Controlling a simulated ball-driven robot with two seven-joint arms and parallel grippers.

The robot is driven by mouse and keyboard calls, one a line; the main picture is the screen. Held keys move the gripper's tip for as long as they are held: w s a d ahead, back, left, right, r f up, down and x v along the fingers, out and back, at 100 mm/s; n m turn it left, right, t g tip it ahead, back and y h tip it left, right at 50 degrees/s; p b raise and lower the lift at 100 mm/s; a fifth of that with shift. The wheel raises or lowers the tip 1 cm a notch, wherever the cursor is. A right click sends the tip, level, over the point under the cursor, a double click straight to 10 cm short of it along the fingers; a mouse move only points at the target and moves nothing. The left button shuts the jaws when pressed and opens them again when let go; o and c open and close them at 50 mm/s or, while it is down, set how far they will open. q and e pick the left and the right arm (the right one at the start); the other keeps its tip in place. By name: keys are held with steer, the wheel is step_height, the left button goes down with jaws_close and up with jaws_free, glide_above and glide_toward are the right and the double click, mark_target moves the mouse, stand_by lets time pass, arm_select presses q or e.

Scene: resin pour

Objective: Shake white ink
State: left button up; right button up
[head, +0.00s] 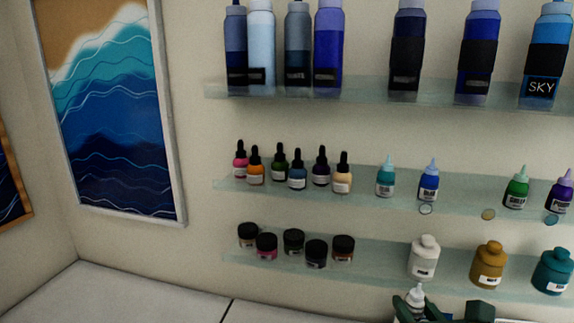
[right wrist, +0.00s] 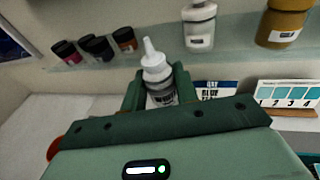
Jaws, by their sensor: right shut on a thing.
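A small white ink bottle with a pointed nozzle (right wrist: 157,68) stands upright between the green fingers of my right gripper (right wrist: 159,90), which is shut on it. The gripper hides part of the bottle's lower body, and I cannot read its label. In the head view the bottle (head: 416,295) shows at the bottom edge, in front of and below the lowest shelf, with my right gripper (head: 415,310) around it. My left gripper is not in view.
Glass shelves (head: 375,264) on the wall hold squat jars, a white bottle (head: 424,257) and an ochre bottle (head: 489,265). Dropper and nozzle bottles (head: 429,183) stand above, tall bottles higher. A teal numbered card (right wrist: 292,95) is to the right; white counter (right wrist: 70,108) lies clear at left.

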step_height(320, 180, down, 4)
steer(key=shift+r, duration=0.2)
steer(key=shift+f, duration=0.1)
stand_by(0.8)
